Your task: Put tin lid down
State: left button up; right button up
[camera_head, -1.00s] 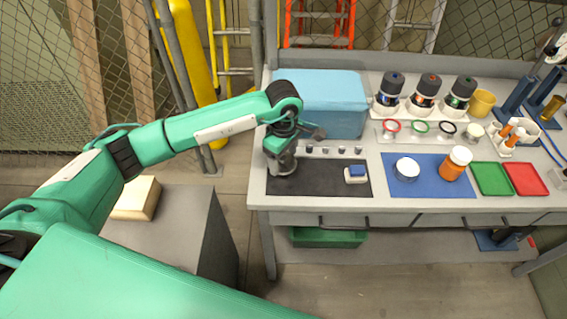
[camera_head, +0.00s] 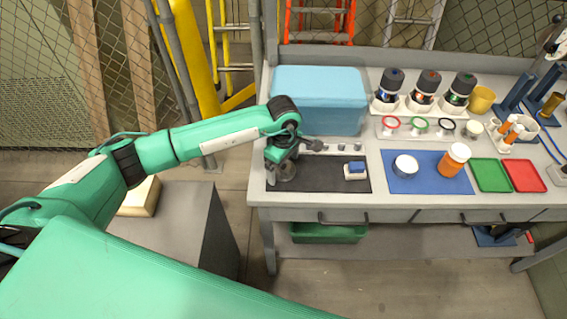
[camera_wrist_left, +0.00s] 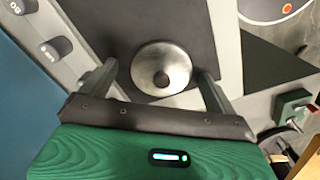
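The tin lid (camera_wrist_left: 176,62) is a round silver disc with a dark knob, over the dark mat in the left wrist view. My left gripper (camera_head: 284,166) is low over the left end of the dark mat (camera_head: 322,184) on the bench. The gripper hides most of the lid in the head view. A short round metal tin (camera_head: 405,168) with a white top or inside stands on the blue mat. My right gripper is not in view.
A blue box (camera_head: 320,95) stands just behind the gripper. Several grey knobs line the back of the dark mat, and a blue-and-white block (camera_head: 355,170) is at its right. An orange bottle (camera_head: 453,163), green tray (camera_head: 491,175) and red tray (camera_head: 524,176) are further right.

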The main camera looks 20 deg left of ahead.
pick_arm(q)
jog(key=shift+r, duration=0.35)
notch_tip(320, 180, up, 12)
jog(key=b, duration=0.3)
jog(key=shift+f, duration=0.15)
jog(key=shift+s+f, duration=0.1)
